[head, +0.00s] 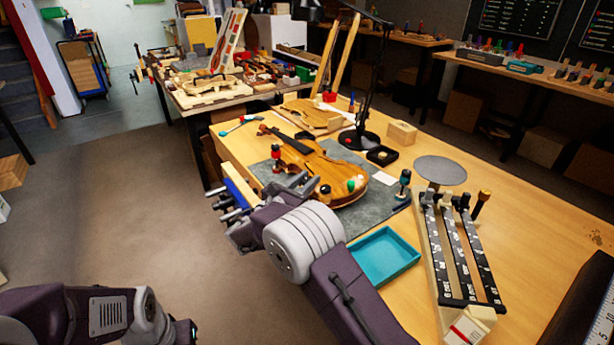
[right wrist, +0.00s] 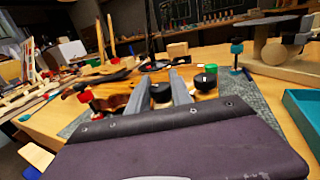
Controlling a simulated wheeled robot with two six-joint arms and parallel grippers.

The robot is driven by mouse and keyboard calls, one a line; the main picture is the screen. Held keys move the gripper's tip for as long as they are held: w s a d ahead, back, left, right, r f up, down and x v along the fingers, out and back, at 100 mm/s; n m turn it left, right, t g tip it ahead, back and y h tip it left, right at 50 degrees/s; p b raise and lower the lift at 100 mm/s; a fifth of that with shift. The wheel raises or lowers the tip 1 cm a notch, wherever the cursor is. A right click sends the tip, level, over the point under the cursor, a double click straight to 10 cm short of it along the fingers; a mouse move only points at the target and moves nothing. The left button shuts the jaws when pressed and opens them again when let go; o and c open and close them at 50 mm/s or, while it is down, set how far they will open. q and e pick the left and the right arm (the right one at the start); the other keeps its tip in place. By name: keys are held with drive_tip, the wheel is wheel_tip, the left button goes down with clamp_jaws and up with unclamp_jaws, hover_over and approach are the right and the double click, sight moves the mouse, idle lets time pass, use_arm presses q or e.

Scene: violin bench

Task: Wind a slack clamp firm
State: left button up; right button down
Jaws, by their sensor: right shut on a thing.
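The violin (head: 325,168) lies on a grey mat on the bench, with small spool clamps at its edge. My right gripper (head: 312,186) reaches in over the near edge of the violin. In the right wrist view its two fingers (right wrist: 163,86) stand on either side of a black clamp knob (right wrist: 160,93), and the gripper is shut on it. Another black knob (right wrist: 206,82) and a green-topped piece (right wrist: 210,67) are just to the right. A red clamp (head: 277,153) stands at the violin's left side. My left arm shows at the lower left, but its gripper is not visible.
A teal tray (head: 384,256) lies right of my right arm. A green-and-black clamp (head: 404,182) stands at the mat's right edge. A round grey disc (head: 440,170) and a rack with black strips (head: 462,250) are further right. A black lamp base (head: 358,139) stands behind the violin.

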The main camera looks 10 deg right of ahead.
drive_tip(key=c, duration=1.4)
unclamp_jaws()
drive_tip(key=p+v, duration=0.1)
drive_tip(key=v, duration=0.8)
